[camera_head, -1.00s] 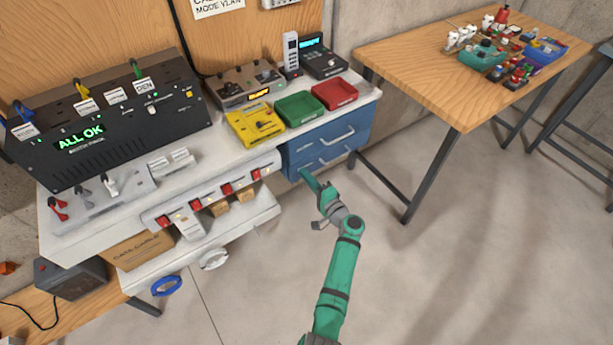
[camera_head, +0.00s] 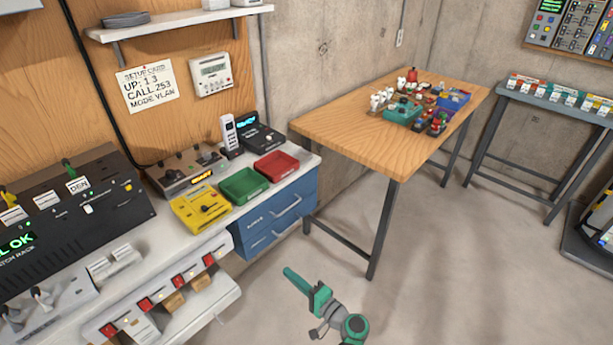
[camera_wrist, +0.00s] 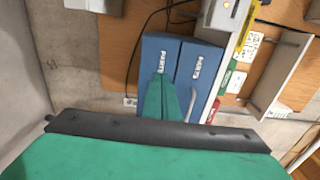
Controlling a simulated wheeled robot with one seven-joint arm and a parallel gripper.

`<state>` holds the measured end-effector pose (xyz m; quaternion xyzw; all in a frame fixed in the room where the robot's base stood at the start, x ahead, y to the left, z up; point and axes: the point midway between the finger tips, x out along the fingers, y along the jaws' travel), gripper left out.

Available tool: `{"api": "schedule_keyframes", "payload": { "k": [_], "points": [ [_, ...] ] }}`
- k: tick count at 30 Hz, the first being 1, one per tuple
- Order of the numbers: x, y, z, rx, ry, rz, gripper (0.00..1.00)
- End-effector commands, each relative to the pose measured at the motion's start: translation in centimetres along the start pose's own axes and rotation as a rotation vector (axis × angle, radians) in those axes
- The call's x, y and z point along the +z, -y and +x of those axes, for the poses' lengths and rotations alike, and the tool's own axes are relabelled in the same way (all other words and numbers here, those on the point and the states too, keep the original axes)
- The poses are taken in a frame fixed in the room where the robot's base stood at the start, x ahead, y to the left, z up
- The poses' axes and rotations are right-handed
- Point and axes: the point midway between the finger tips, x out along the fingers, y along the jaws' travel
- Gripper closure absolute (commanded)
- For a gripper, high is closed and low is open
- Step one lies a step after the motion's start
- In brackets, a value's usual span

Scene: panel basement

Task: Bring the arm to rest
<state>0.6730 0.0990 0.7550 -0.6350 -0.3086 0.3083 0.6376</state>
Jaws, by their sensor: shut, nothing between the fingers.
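My arm is green with dark bands and shows at the bottom middle of the head view. My gripper (camera_head: 290,275) points up and to the left, over open floor in front of the blue drawers (camera_head: 275,222). Nothing is held in it. In the wrist view the green fingers (camera_wrist: 159,98) lie together, in front of the blue drawer fronts (camera_wrist: 196,65) in the picture. There is a visible gap to the drawers in the head view. Most of my arm is below the frame.
The white bench (camera_head: 150,235) with a black rack (camera_head: 70,215), a yellow device (camera_head: 200,205), a green tray (camera_head: 243,186) and a red tray (camera_head: 275,166) is at left. A wooden table (camera_head: 350,125) stands behind. Floor (camera_head: 440,270) on the right is clear.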

Motion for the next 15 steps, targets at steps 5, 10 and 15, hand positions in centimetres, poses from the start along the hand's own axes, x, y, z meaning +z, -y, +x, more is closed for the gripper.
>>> {"api": "schedule_keyframes", "payload": {
  "k": [5,10,15],
  "points": [
    [1.0,-1.0,0.0,0.025,-0.003,-0.005,1.0],
    [3.4,-5.8,-2.8,0.156,-0.073,-0.043,1.0],
    [6.5,-11.0,-7.7,0.333,-0.172,-0.126,1.0]
  ]
}}
